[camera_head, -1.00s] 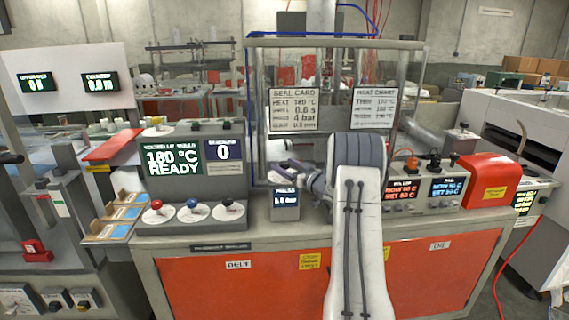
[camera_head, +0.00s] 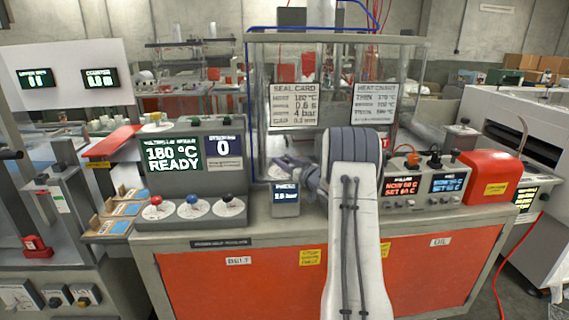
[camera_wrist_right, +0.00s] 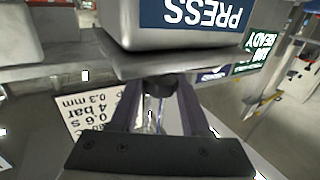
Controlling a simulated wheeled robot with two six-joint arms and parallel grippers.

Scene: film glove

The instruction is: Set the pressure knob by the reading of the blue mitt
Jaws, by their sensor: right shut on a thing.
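The grey pressure box (camera_head: 285,207) stands on the counter, with a small lit bar display (camera_head: 286,196) too blurred to read surely. My right gripper (camera_head: 287,166) is at the top of this box, its fingers partly hidden by my arm. In the right wrist view its fingers (camera_wrist_right: 158,100) are shut on a dark round knob (camera_wrist_right: 160,88) beside the box marked PRESS (camera_wrist_right: 190,15). The seal card (camera_head: 295,106) behind shows a 4 bar line. I cannot make out a blue mitt. My left gripper is not in view.
A station display (camera_head: 174,156) reads 180 °C READY, and a counter beside it reads 0. Red, blue and black knobs (camera_head: 193,207) stand on white dials at left. Clear panels rise behind the box.

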